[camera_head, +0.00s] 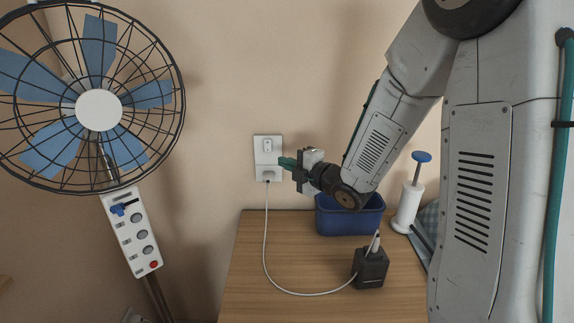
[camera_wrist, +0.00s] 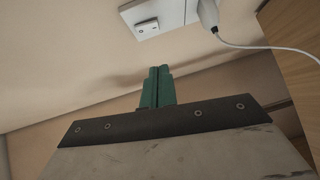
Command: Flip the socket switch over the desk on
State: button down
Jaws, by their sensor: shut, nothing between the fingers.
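A white socket plate (camera_head: 259,161) is on the wall above the desk (camera_head: 240,282). Its switch (camera_head: 267,145) is in the upper half, and a plug (camera_head: 267,174) with a white cord sits in the lower half. In the wrist view the switch (camera_wrist: 146,28) and plug (camera_wrist: 208,12) are at the top. I cannot tell which way the switch is set. My gripper (camera_head: 282,162) is shut and empty, its green fingertips beside the plate's right edge, a little lower than the switch. In the wrist view the closed fingertips (camera_wrist: 160,70) show apart from the switch.
A blue bin (camera_head: 350,222) stands on the desk below my arm. A black box (camera_head: 370,267) at the cord's end sits in front of it. A white holder with a blue knob (camera_head: 407,207) stands to the right. A fan (camera_head: 98,110) stands at the left.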

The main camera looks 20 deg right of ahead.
jog(key=shift+w+a+f, duration=0.1)
jog(key=shift+w+f, duration=0.1)
jog(key=shift+w, duration=1.3)
jog(key=shift+w+a+f, duration=0.15)
jog(key=shift+w, duration=1.4)
jog(key=shift+w+a+f, duration=0.1)
jog(key=shift+w+f, duration=0.1)
jog(key=shift+w, duration=1.3)
send_near(264, 150)
jog(key=s+f, duration=0.2)
jog(key=s, duration=0.5)
